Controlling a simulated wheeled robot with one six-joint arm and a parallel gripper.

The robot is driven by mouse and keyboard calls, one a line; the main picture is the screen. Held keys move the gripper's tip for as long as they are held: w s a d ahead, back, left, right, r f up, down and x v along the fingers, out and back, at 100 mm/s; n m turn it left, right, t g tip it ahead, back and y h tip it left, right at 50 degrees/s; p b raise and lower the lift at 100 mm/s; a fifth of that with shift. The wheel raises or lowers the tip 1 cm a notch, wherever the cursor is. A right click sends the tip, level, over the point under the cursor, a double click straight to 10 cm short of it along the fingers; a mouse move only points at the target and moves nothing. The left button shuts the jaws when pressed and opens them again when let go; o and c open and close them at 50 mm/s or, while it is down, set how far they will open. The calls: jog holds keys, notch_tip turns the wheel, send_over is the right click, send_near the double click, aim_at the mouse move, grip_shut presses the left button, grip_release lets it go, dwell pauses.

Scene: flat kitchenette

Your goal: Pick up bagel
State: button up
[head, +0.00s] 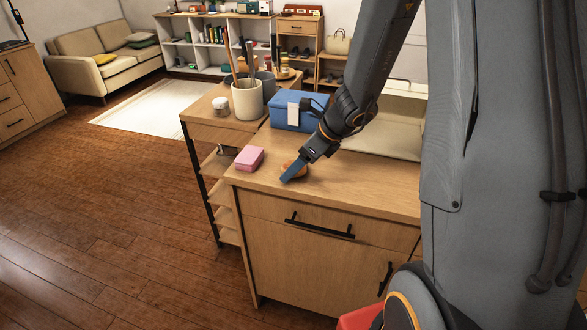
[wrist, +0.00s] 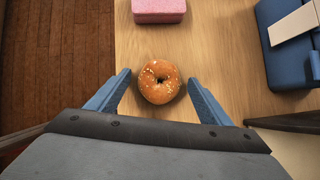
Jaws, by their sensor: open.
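The bagel (wrist: 148,91) is a round, golden-brown ring with pale bits on top. In the wrist view it lies on the wooden counter between the two blue fingers of my gripper (wrist: 158,88), with a gap on either side. My gripper is open and empty. In the head view the bagel (head: 299,170) is on the counter top, partly hidden behind my gripper (head: 291,173), which points down at it.
A pink block (head: 249,158) lies on the counter near its left edge, beyond the bagel in the wrist view. A blue box (head: 285,111) with a white label stands behind. A white utensil crock (head: 247,101) and a small jar (head: 220,105) stand further left.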

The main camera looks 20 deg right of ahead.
jog(key=c, duration=0.7)
jog(key=shift+o, duration=0.2)
jog(key=shift+r, duration=0.1)
